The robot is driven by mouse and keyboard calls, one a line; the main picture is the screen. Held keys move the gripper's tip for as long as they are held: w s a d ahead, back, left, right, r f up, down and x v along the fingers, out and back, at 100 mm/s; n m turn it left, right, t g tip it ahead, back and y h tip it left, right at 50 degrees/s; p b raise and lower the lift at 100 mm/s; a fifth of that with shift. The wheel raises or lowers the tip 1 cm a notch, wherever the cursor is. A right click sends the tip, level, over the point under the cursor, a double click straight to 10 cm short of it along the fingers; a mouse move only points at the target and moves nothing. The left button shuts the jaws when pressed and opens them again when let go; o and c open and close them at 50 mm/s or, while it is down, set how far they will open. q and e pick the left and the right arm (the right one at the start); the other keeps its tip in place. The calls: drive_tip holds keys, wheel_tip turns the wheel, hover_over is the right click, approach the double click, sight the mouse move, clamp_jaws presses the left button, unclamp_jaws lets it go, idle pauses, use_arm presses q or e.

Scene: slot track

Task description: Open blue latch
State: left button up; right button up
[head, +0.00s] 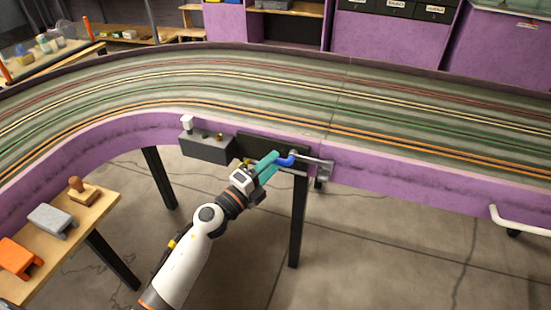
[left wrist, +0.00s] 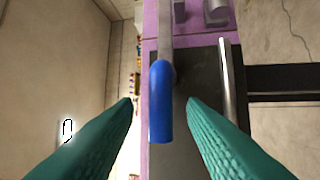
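The blue latch handle (head: 286,160) is a small bent lever on the metal bolt mounted on the purple side wall of the track. In the left wrist view the blue handle (left wrist: 160,100) lies between my two green fingers, with visible room on both sides. My left gripper (head: 268,163) reaches up from below and is open, with its fingertips close to the handle. In the left wrist view the left gripper (left wrist: 160,103) spans the handle without visibly touching it. My right gripper is not in view.
A dark grey box (head: 207,148) with a white knob is fixed to the wall left of the latch. A black leg (head: 299,222) stands below it. A wooden side table (head: 75,228) holds orange, grey and brown objects. A white handle (head: 518,222) is at right.

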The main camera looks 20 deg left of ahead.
use_arm(q)
drive_tip(key=shift+x, duration=1.05)
clamp_jaws()
drive_tip(key=shift+a+f, duration=0.1)
